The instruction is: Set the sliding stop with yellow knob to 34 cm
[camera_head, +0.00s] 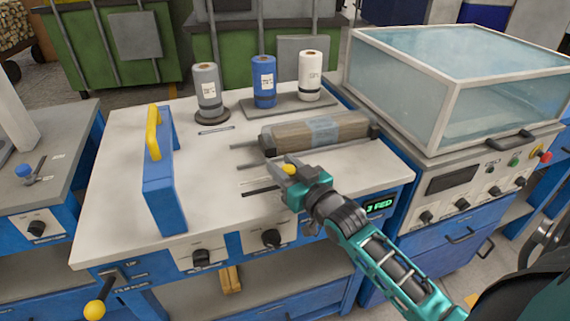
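A small yellow knob (289,169) shows right at the fingertips of my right gripper (287,178), over the pale table top (115,200) of the blue-framed machine. The stop under the knob is mostly hidden by the gripper. Thin dark slots or rails (260,190) run across the table beside it. The fingers are at the knob, but I cannot tell whether they are closed on it. No scale figure is readable. A small green display (380,205) on the front right is too blurred to read surely. My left gripper is not in view.
A wrapped wooden block (322,131) lies just behind the gripper. A blue fence with a yellow handle (160,170) stands to the left. Grey (208,90), blue (264,82) and white (310,77) rolls stand at the back. A clear-covered cabinet (450,85) is at right.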

